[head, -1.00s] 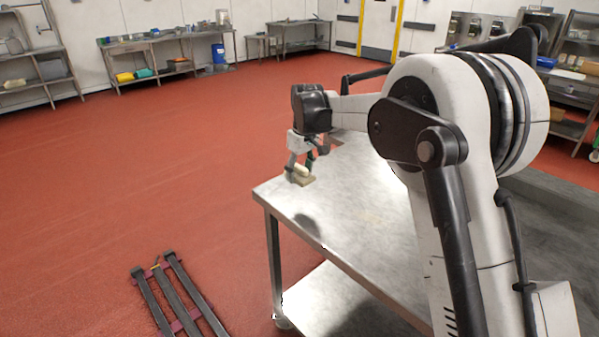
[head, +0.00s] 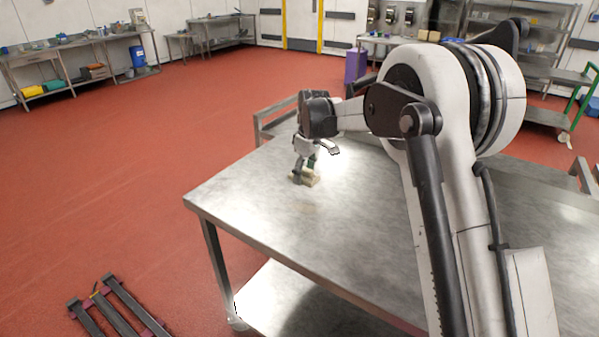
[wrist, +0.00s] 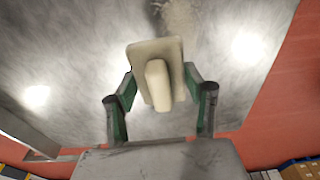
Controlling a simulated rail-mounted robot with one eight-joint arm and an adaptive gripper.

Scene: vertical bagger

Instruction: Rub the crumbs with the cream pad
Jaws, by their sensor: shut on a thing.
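The cream pad (head: 312,182) is a flat block with a raised grip on top. My gripper (head: 304,168) is shut on that grip and holds the pad low at the steel table (head: 260,215). In the wrist view the pad (wrist: 172,55) sits flat-looking between the two fingers of my gripper (wrist: 158,82). I cannot tell whether its underside touches the tabletop. The crumbs (wrist: 180,16) show as a faint brownish speckled patch just beyond the pad at the top of the wrist view. The pad may hide part of them.
The tabletop around the pad is mostly clear. A steel rail frame (head: 262,128) stands at the table's far side. A purple bin (head: 355,66) stands behind. A dark low frame (head: 118,305) lies on the red floor at the lower left.

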